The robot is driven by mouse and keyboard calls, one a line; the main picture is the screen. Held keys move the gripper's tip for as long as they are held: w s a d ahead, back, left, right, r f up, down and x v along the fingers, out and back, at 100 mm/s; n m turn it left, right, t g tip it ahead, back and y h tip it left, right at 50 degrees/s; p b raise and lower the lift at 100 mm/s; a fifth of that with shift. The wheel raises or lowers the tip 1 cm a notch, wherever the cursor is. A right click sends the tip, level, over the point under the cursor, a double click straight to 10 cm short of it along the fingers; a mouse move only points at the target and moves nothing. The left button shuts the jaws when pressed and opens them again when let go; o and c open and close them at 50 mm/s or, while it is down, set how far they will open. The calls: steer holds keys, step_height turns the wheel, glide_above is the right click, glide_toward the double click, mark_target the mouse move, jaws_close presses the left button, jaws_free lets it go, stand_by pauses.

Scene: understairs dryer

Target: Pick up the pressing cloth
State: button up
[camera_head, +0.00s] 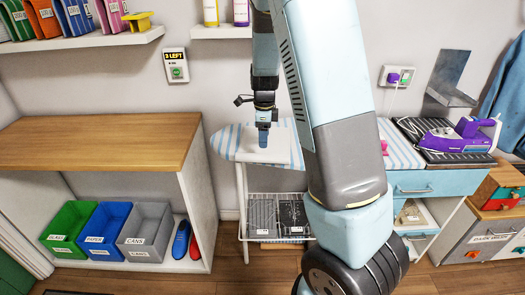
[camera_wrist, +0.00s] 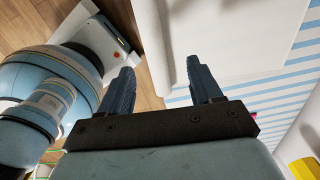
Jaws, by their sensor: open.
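A plain white cloth (camera_head: 277,146), which looks like the pressing cloth, lies on the blue-and-white striped ironing board (camera_head: 226,142) near its narrow left end. In the wrist view the white cloth (camera_wrist: 235,40) fills the upper middle, with a rolled or folded edge at its left, and the striped board (camera_wrist: 285,92) shows beyond it. My gripper (camera_head: 263,142) points down over the cloth in the head view. Its two dark blue fingers (camera_wrist: 160,72) are apart with nothing between them. I cannot tell whether the fingertips touch the cloth. My arm hides the middle of the board.
A purple iron (camera_head: 458,135) rests on a dark pad right of the board. A wooden-topped cabinet (camera_head: 100,142) stands at left, holding green, blue and grey bins (camera_head: 145,228). A rack with dark baskets (camera_head: 276,214) sits under the board. A wall shelf (camera_head: 85,42) hangs upper left.

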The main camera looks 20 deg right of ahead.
mark_target(262, 155)
step_height(262, 155, down, 3)
steer(key=shift+r, duration=0.15)
steer(key=shift+s+a+f, duration=0.1)
steer(key=shift+a+f, duration=0.05)
steer(key=shift+f, duration=0.75)
steer(key=shift+s+a+f, duration=0.1)
steer(key=shift+a+f, duration=0.05)
steer(key=shift+f, duration=0.7)
steer(key=shift+a+f, duration=0.15)
steer(key=shift+f, duration=0.75)
steer(key=shift+c, duration=0.3)
steer(key=c, duration=1.1)
